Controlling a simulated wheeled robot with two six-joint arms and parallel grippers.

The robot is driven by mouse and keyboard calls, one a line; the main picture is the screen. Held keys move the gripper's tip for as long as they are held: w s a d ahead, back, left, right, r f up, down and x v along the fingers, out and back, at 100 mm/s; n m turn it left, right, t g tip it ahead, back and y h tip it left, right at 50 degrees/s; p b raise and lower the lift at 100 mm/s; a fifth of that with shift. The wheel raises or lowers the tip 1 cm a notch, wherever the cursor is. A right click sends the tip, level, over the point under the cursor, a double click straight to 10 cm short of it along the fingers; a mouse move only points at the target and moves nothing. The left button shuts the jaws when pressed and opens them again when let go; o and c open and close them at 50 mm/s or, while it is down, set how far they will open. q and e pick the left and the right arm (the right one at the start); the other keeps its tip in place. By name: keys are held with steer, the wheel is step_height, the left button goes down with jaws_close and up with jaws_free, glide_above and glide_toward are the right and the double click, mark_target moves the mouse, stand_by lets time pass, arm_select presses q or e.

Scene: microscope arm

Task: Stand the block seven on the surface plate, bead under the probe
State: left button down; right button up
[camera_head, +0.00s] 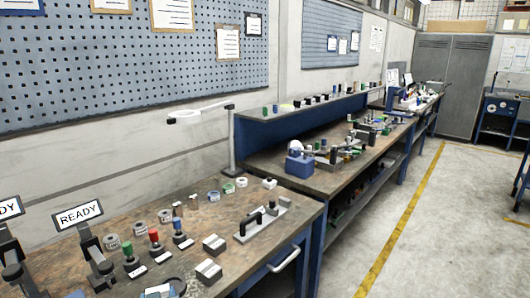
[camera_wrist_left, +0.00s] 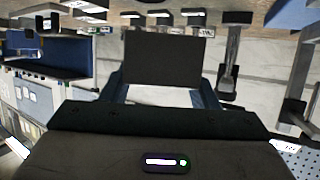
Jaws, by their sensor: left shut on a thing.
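My left gripper (camera_wrist_left: 163,84) shows only in the left wrist view, its dark body filling the bottom. It is shut on a dark rectangular block (camera_wrist_left: 163,58), held between the two fingers. I see no number or bead on the block's facing side, so I cannot tell if it is block seven. Neither gripper shows in the head view. I cannot make out the surface plate or probe for certain; a grey flat plate with a black handle-shaped part (camera_head: 263,219) lies on the near bench in the head view.
The near bench (camera_head: 323,210) holds several small pieces: ring-shaped parts, red and green knobbed stands (camera_head: 155,243) and pale blocks (camera_head: 208,271). READY signs (camera_head: 78,215) stand at left. A ring lamp (camera_head: 200,113) rises behind. A cluttered second bench (camera_head: 335,178) stands beyond; the floor at right is clear.

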arm_select(q)
steer(key=s+d+r+m+t+h, duration=0.1)
steer(key=s+d+r+m+h, duration=0.1)
steer(key=d+r+m+h, duration=0.2)
steer(key=shift+s+d+r+h, duration=0.3)
steer(key=shift+d+r+h, duration=0.15)
steer(key=shift+d, duration=0.8)
